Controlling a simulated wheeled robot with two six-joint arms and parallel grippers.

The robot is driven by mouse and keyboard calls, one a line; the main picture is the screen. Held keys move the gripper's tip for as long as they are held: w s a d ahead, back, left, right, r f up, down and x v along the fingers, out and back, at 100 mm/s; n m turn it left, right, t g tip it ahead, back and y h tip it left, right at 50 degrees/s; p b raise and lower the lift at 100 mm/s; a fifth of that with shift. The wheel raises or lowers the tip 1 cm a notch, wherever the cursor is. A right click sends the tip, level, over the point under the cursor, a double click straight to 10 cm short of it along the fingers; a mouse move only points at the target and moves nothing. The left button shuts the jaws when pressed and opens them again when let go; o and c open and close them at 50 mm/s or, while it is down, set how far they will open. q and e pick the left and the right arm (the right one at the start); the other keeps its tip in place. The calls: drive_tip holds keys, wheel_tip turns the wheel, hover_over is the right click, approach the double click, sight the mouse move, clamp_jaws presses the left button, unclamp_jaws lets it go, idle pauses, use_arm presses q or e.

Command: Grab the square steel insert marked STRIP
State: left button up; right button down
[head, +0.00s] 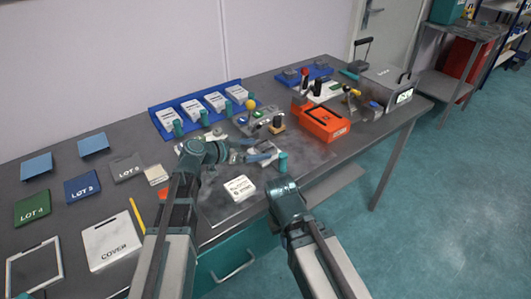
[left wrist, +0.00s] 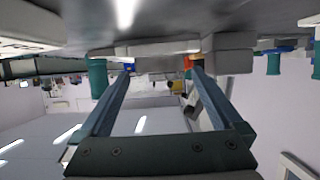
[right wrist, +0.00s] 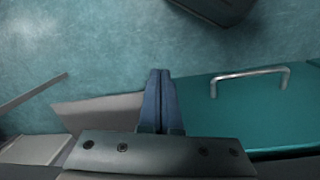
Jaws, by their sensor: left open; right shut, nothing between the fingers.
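My left gripper (head: 268,151) is open over the middle of the bench, with its blue fingers reaching right toward a pale square insert (head: 265,147) that has a teal post (head: 283,161) beside it. In the left wrist view the two fingers (left wrist: 160,78) are apart, with a pale flat block (left wrist: 165,47) just beyond and between their tips. I cannot read the marking STRIP on any piece. A white labelled block (head: 239,188) lies nearer the front edge. My right gripper (right wrist: 158,100) is shut and empty, beyond the bench's front edge; its fingers hardly show in the head view.
A blue tray (head: 156,112) at the back holds several pale labelled pieces with teal posts. A small control panel with knobs (head: 262,118) and an orange box (head: 325,123) stand to the right. LOT squares and a COVER plate (head: 112,240) lie left. A teal drawer (right wrist: 245,110) is below.

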sight(265, 150)
use_arm(q)
drive_tip(key=x, duration=0.3)
drive_tip(key=shift+b, duration=0.3)
drive_tip(key=shift+a, duration=0.1)
drive_tip(key=shift+c, duration=0.2)
clamp_jaws()
drive_tip(key=shift+r, duration=0.15)
